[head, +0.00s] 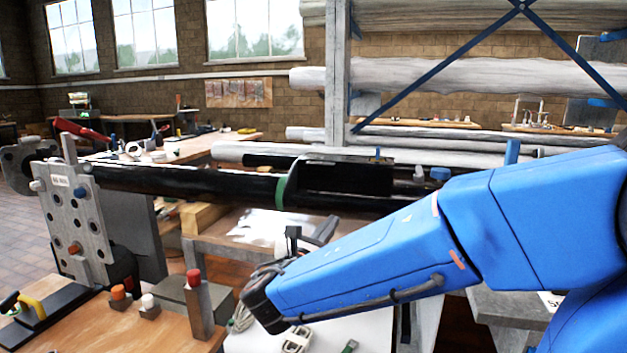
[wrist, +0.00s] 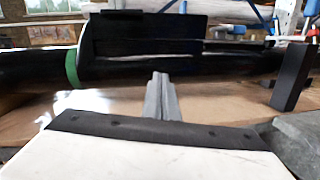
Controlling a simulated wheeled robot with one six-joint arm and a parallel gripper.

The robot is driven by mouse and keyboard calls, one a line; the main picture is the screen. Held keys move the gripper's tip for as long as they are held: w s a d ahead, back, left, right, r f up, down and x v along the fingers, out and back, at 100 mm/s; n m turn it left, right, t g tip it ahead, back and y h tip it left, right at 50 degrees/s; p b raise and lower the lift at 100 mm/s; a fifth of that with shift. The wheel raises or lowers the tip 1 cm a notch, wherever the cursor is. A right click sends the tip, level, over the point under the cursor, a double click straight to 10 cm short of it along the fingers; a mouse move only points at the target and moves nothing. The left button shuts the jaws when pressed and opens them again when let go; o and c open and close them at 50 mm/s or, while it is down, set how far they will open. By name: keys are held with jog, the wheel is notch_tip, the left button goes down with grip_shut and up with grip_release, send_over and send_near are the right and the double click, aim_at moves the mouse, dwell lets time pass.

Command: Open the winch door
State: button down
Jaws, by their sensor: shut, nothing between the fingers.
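A long black mast tube (head: 190,183) lies level across the head view, with a green band (head: 282,191) around it. Just right of the band, a dark rectangular panel (head: 345,178) stands on the tube, most likely the winch door. It also shows in the wrist view (wrist: 140,36), with a long dark opening or ledge to its right. I cannot tell how far the door is open. My gripper (wrist: 160,82) is shut and empty, its grey fingertips pointing at the tube below the panel, seemingly apart from it. In the head view my blue arm partly hides the gripper.
A grey plate with holes (head: 78,225) holds the tube's left end. A wooden bench (head: 90,325) with a red-topped post (head: 198,300) stands at front left. A dark upright post (wrist: 291,75) stands right of my fingers. Racked pale tubes (head: 450,75) lie behind.

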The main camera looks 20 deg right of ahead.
jog(key=w+a+r+n+t+y, duration=0.1)
jog(key=w+a+r+n+t, duration=0.15)
jog(key=a, duration=0.35)
send_near(314, 178)
jog(key=w+d, duration=0.2)
jog(key=d, duration=0.2)
jog(key=shift+a+r+n+t, duration=0.1)
jog(key=shift+r+n+t, duration=0.15)
jog(key=shift+r, duration=0.7)
jog(key=shift+a+r+n+t, duration=0.1)
jog(key=shift+r+n+t, duration=0.1)
jog(key=shift+r, duration=0.7)
jog(key=shift+r, duration=0.15)
